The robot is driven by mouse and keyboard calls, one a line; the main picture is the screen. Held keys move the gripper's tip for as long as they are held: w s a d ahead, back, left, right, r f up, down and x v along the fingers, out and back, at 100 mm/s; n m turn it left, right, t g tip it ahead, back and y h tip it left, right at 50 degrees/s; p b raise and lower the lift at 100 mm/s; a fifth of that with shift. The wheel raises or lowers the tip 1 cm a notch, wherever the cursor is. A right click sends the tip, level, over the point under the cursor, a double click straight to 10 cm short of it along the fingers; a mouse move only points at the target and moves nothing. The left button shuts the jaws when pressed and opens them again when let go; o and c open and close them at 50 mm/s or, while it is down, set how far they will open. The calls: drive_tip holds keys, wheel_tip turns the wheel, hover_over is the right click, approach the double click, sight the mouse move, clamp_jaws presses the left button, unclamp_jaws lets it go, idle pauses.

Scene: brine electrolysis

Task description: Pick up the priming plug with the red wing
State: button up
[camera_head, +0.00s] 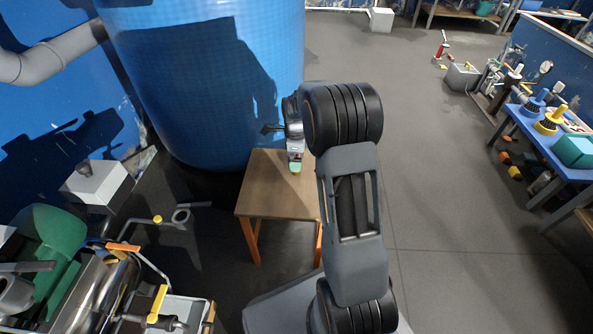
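My gripper (295,167) points down over the small wooden table (265,190), at the table's right part. Its end is small in view, with a pale block and a greenish-yellow tip. I cannot tell whether that tip is part of the gripper or a thing at the fingers, nor whether the fingers are open or shut. I cannot make out a plug with a red wing; my arm hides part of the table's right side. The visible left and front of the tabletop are bare.
A large blue tank (210,70) stands right behind the table. Pipes and a green machine (50,240) with yellow and orange handles crowd the lower left. A blue bench (555,150) with jars stands at the right. The grey floor (430,170) between is open.

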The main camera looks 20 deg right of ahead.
drive_tip(key=shift+f, duration=0.1)
drive_tip(key=shift+c, duration=0.2)
drive_tip(key=c, duration=1.3)
